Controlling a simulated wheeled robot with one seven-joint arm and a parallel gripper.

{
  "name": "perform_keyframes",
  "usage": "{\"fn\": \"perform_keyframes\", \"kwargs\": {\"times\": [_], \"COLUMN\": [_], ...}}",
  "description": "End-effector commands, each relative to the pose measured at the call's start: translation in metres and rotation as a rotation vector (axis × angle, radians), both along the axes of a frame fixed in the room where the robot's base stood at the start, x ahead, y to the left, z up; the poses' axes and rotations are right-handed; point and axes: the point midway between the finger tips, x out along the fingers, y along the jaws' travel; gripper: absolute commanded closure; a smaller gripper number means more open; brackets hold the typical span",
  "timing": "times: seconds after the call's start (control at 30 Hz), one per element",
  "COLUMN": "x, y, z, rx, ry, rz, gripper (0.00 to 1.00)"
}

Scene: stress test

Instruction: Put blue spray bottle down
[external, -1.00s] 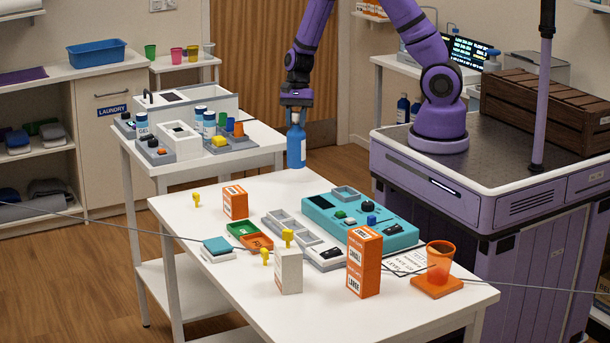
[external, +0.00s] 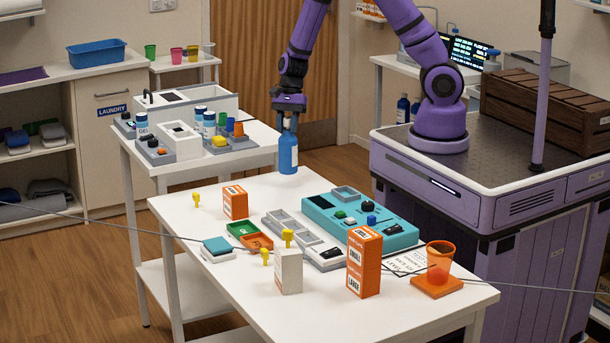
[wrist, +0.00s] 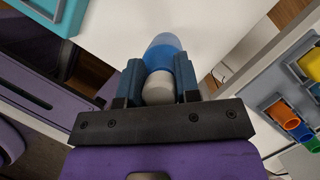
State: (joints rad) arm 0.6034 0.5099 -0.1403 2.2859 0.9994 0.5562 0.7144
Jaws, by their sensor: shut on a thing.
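The blue spray bottle (external: 288,158) hangs upright from my gripper (external: 288,118) near the far edge of the white table (external: 190,225). In the external view its base looks near the height of the tabletop; I cannot tell if it touches. In the wrist view the bottle's blue body (wrist: 165,48) and pale top (wrist: 158,88) sit between the two fingers of my gripper (wrist: 157,80), which is shut on it.
A teal device (external: 362,222) and a grey tray (external: 303,240) lie nearer on the table. An orange box (external: 235,203) stands left of the bottle, with a yellow peg (external: 196,199) beyond. A side table (external: 215,165) with bottles and cups stands left. Bare tabletop lies around the far edge.

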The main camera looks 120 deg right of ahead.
Motion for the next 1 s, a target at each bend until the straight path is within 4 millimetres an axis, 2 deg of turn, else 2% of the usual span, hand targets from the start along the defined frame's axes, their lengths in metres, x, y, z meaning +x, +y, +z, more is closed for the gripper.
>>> {"fn": "perform_keyframes", "kwargs": {"times": [0.3, 0.5, 0.87, 1.0], "x": [0.064, 0.091, 0.106, 0.104], "y": [-0.032, -0.047, -0.055, -0.054], "z": [-0.007, -0.009, -0.011, -0.025], "rx": [-0.001, -0.001, -0.001, 0.002], "ry": [-0.001, -0.001, -0.001, 0.002], "rz": [0.004, 0.001, 0.002, -0.001], "gripper": [1.0, 1.0, 1.0, 1.0]}}
